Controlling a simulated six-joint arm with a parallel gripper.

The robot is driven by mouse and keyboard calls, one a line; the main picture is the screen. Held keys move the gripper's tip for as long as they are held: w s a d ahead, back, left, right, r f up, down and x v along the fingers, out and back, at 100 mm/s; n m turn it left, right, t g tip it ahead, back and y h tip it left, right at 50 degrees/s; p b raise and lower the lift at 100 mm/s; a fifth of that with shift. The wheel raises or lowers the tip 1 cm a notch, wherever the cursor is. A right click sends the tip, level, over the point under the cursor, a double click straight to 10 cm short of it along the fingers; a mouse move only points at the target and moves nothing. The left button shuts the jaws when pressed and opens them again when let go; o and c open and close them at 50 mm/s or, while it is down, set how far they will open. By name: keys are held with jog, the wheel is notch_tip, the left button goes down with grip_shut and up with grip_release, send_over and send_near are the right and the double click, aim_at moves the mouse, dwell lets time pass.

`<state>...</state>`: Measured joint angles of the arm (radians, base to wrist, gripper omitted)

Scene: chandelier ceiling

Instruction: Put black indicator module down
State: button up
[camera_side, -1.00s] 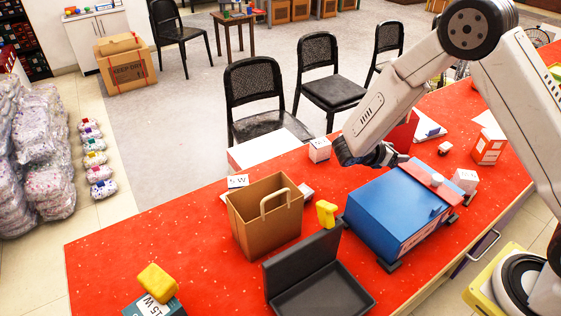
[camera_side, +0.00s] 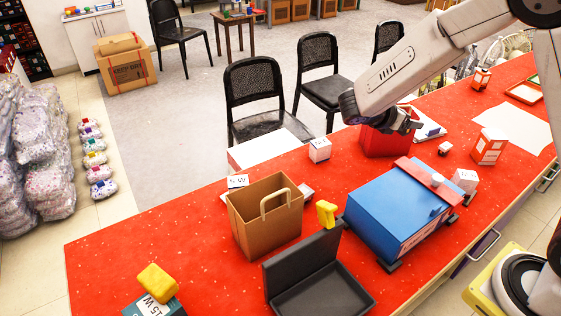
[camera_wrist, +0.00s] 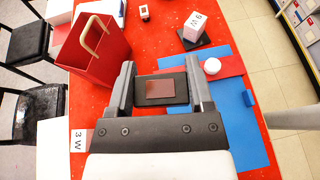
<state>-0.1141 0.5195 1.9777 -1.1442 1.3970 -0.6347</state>
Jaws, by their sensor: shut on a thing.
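My gripper (camera_wrist: 160,86) is shut on the black indicator module (camera_wrist: 139,90), a flat black block with a dark red window, held across between both fingers in the wrist view. In the side view my gripper (camera_side: 408,121) is above the table, over or just behind the red bag (camera_side: 382,146); the module is too small and dark to make out there. The module is held above the table, and the blue box (camera_side: 388,208) lies nearer the camera. In the wrist view the blue box (camera_wrist: 240,125) is right of the module and the red bag (camera_wrist: 95,60) is upper left.
A brown paper bag (camera_side: 260,222), an open black case (camera_side: 325,290) and a yellow item (camera_side: 326,213) stand on the red table (camera_side: 130,245). White labelled boxes (camera_side: 319,150) stand around. The table's left part is mostly clear.

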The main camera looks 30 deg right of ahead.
jog(key=s+f+m+g, duration=0.2)
jog(key=g, duration=0.1)
jog(key=shift+s+a+y, duration=0.1)
jog(key=shift+a+y, duration=0.2)
jog(key=shift+a, duration=0.05)
jog(key=s+a+f+m+g+y, duration=0.1)
jog(key=a+m+g+y, duration=0.1)
jog(key=a+m+y, duration=0.2)
jog(key=s+a+f+m+g+y, duration=0.1)
jog(key=a+f+m+g+y, duration=0.1)
jog(key=m+y, duration=0.5)
jog(key=s+a+f+m+g+y, duration=0.1)
jog(key=a+f+m+g+y, duration=0.1)
jog(key=a+m+g+y, duration=0.2)
jog(key=shift+a+f+m+y, duration=0.2)
jog(key=shift+a+m+y, duration=1)
jog(key=shift+a+m, duration=0.5)
jog(key=w+a+r+m+t+y, duration=0.2)
jog(key=w+r+m+t+y, duration=0.2)
jog(key=w+m+t, duration=0.45)
jog(key=w+a+r+m+t+y, duration=0.2)
jog(key=w+r+m+t+y, duration=0.2)
jog(key=w+m+t, duration=0.45)
notch_tip(320, 180, down, 11)
jog(key=s+m, duration=0.1)
jog(key=shift+a+f+m+t, duration=0.15)
jog(key=shift+a+m+t, duration=0.1)
jog(key=shift+m+t, duration=0.05)
